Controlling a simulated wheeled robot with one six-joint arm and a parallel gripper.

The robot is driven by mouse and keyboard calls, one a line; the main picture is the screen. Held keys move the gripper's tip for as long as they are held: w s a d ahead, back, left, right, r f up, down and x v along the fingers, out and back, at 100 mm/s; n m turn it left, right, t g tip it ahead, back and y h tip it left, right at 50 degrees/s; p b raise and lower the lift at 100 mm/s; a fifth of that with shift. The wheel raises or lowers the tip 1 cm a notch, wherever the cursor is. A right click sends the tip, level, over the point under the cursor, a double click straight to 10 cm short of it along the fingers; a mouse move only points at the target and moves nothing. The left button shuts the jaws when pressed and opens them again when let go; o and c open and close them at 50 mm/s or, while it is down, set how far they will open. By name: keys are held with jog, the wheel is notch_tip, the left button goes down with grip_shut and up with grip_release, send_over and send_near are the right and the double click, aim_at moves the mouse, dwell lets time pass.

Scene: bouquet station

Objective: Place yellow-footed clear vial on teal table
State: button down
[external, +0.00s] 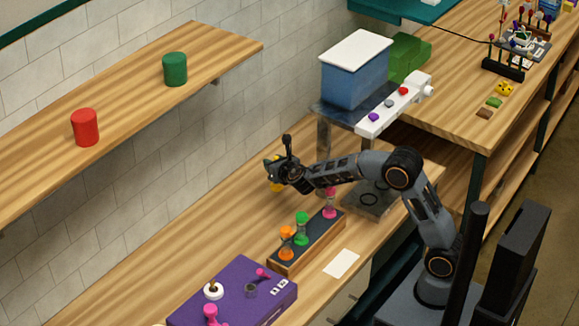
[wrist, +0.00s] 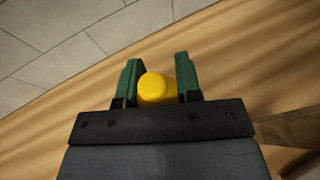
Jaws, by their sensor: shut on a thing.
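My gripper (external: 271,172) is over the wooden counter, behind the rack of coloured vials. In the wrist view its two green fingers (wrist: 158,64) are shut on the yellow-footed clear vial (wrist: 157,88), of which only the rounded yellow end shows. In the external view a bit of the vial's yellow (external: 276,187) shows under the gripper; its clear part cannot be made out. The teal table (external: 425,9) is at the top edge of the external view, partly cut off, far from my gripper.
A dark-topped wooden rack (external: 312,240) holds orange, green and pink vials. A purple box (external: 238,294) stands in front. A blue bin (external: 354,72) with a white lid and a white button panel (external: 394,104) stand towards the teal table. A wooden shelf (external: 120,100) is at left.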

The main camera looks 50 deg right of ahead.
jog(key=shift+f, duration=3.5)
jog(key=shift+f+b, duration=0.2)
jog(key=shift+b, duration=0.2)
jog(key=c, duration=0.8)
grip_release()
jog(key=shift+r+p, duration=0.3)
jog(key=shift+p, duration=0.05)
jog(key=b+v, duration=0.1)
jog(key=v, duration=1.1)
jog(key=shift+f+b, duration=0.15)
jog(key=shift+b, duration=0.15)
jog(key=shift+d, duration=0.1)
